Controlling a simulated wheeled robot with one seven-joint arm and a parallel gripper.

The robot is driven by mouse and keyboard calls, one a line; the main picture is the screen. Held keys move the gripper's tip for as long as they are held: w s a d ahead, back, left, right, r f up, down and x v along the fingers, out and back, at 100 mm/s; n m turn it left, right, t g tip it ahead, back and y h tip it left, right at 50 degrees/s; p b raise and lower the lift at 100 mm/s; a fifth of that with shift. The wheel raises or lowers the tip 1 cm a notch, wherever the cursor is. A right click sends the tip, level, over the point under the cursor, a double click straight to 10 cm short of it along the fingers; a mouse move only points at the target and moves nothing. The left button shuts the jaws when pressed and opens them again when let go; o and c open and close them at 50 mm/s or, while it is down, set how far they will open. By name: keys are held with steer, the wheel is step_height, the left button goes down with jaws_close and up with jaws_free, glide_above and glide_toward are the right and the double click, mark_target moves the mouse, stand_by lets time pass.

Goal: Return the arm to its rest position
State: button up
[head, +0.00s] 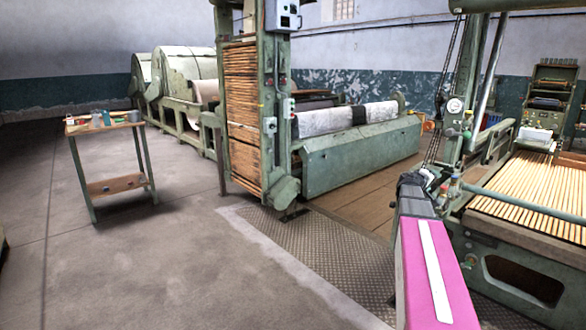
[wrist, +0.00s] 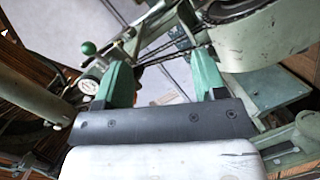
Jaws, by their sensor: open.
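My arm (head: 432,268), magenta with a white stripe, reaches from the lower right of the head view toward the machine on the right. Its dark end with my gripper (head: 415,182) is beside that machine's post and chains. In the wrist view my gripper (wrist: 160,62) has two green fingers standing wide apart on a dark grey bar. Nothing is held between them; floor and a chain show beyond the gap. In the head view the fingers are too small to make out clearly.
The right machine (head: 520,255) has a slatted bed, and its gauge (head: 455,105) is close to my gripper. A tall green frame (head: 275,110) with wooden slats stands mid-view. A small work table (head: 105,126) stands left. The concrete floor (head: 180,260) at left front is clear.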

steer(key=s+a+f+g+y, duration=0.3)
steer(key=s+a+f, duration=0.6)
steer(key=a, duration=0.4)
steer(key=s+a+f+m+g+y, duration=0.1)
steer(key=s+a+f+g+y, duration=0.2)
steer(key=s+a+f+y, duration=0.3)
steer(key=s+a+f+g+y, duration=0.2)
steer(key=s+a+f+y, duration=0.2)
steer(key=s+a+f, duration=0.8)
steer(key=a+f, duration=0.2)
steer(key=a, duration=0.6)
steer(key=shift+f+m+g, duration=0.2)
steer(key=shift+m+g, duration=0.2)
steer(key=shift+d, duration=0.1)
